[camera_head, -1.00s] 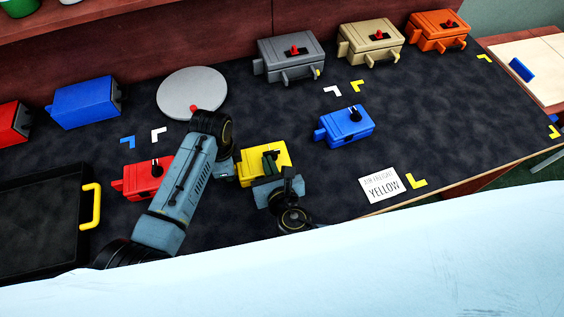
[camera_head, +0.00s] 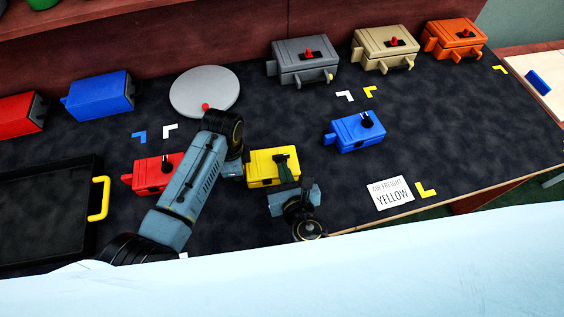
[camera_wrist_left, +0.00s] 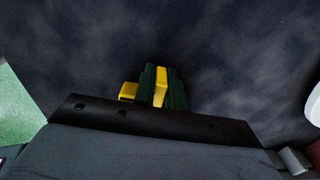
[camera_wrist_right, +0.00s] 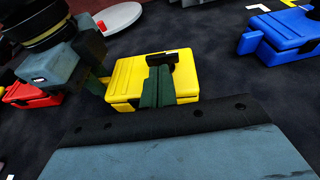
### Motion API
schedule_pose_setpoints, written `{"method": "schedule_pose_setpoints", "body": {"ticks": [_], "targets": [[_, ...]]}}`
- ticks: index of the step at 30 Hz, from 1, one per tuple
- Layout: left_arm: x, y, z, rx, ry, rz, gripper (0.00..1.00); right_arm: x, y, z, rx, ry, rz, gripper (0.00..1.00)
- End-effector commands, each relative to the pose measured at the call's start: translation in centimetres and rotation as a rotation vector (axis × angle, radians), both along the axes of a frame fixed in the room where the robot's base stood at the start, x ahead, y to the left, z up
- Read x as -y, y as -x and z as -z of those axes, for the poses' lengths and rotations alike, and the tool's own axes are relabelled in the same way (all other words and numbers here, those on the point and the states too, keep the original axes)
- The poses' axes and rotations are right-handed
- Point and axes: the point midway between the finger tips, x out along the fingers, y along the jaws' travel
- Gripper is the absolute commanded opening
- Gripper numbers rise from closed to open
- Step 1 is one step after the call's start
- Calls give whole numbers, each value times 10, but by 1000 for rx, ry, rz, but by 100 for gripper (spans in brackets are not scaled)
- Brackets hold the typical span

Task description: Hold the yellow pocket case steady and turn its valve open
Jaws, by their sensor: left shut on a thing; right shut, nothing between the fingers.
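The yellow pocket case (camera_head: 262,168) lies on the dark table in the head view, and its top fills the middle of the right wrist view (camera_wrist_right: 124,84). Its black valve handle (camera_wrist_right: 165,57) lies crosswise on top. My left gripper (camera_wrist_left: 160,88) is shut on a yellow part of the case, at its left side in the head view. My right gripper (camera_wrist_right: 157,85) is shut and empty, with its green fingers right at the valve handle and partly covering it. I cannot tell whether they touch it, nor the valve's exact angle.
A red case (camera_head: 150,175) sits left of the yellow one, partly behind my left arm. A blue case (camera_head: 357,133) sits to the right. A card reading "AIR FREIGHT YELLOW" (camera_head: 390,193) lies near the front edge. A grey disc (camera_head: 204,91) and black tray (camera_head: 45,215) are further left.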

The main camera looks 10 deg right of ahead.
Motion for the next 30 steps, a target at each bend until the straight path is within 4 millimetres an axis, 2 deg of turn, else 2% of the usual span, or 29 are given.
{"method": "schedule_pose_setpoints", "body": {"ticks": [3, 9, 15, 20, 27, 28, 30], "targets": [[0, 1, 1, -4, -1, 1, 0, -2, 31, -3, -4, -4, -4, 0], [0, 1, 1, -3, -1, 0, 0, -2, 74, -17, -4, -3, -5, 0], [0, 1, 1, -3, 0, 0, 0, -2, 102, -26, -3, -3, -4, 0], [0, 1, 1, -2, 0, 0, 0, -2, 110, -30, -2, -3, -4, 0], [0, 1, 1, -1, 1, 0, 0, -2, 111, -30, -2, -3, -4, 0], [0, 1, 1, -1, 1, 0, 14, -2, 111, -30, -2, -3, -4, 0], [0, 1, 1, -1, 1, 0, 23, -2, 111, -30, -2, -3, -4, 0]]}}
